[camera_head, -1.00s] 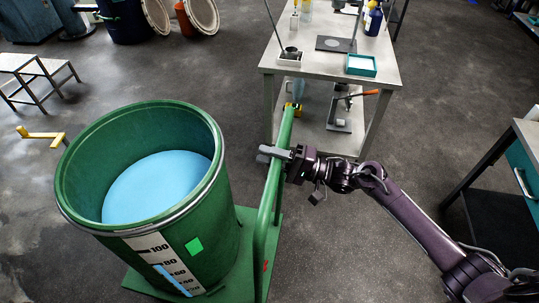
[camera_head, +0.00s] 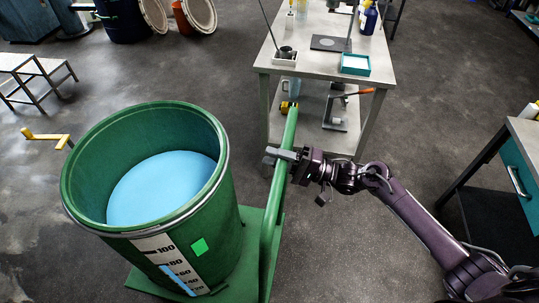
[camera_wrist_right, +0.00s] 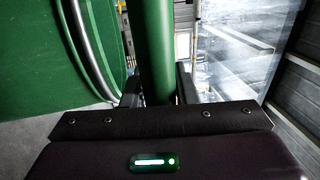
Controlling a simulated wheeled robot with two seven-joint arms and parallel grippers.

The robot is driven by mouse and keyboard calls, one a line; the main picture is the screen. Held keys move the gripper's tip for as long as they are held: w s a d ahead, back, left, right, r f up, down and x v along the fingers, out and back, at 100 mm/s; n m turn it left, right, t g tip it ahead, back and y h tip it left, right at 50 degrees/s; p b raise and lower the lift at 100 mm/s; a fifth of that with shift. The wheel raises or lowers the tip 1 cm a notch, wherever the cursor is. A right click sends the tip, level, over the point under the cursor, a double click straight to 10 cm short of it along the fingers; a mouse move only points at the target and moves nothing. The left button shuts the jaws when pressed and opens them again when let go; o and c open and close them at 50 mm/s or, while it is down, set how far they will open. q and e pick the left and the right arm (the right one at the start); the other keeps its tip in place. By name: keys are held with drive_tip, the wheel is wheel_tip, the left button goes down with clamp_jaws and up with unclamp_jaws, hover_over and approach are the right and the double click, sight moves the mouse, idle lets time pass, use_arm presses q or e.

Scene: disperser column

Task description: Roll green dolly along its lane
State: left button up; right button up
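The green dolly (camera_head: 146,281) is a flat base with a tall tubular handle (camera_head: 271,228) rising at its right side. A big open green drum (camera_head: 218,251) with a level scale stands on it, with light blue liquid (camera_head: 162,189) inside. My right gripper (camera_head: 281,156) is around the upper handle bar and looks shut on it. In the right wrist view, the green bar (camera_wrist_right: 151,50) runs up between the two fingers (camera_wrist_right: 157,88). The dolly's wheels are hidden. My left gripper is in neither view.
A metal bench (camera_head: 297,64) with a lower shelf stands ahead, close beyond the handle. A teal-fronted cabinet (camera_head: 514,170) is at the right. A step stool (camera_head: 36,67) stands at the left. A yellow bracket (camera_head: 45,137) shows beside the drum. Open floor lies between bench and cabinet.

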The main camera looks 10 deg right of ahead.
drive_tip(key=o, duration=0.4)
drive_tip(key=shift+d, duration=0.15)
drive_tip(key=shift+s+d+f, duration=0.1)
drive_tip(key=b+v, duration=0.1)
drive_tip(key=v, duration=0.6)
drive_tip(key=shift+d+b, duration=0.2)
drive_tip(key=shift+b, duration=0.2)
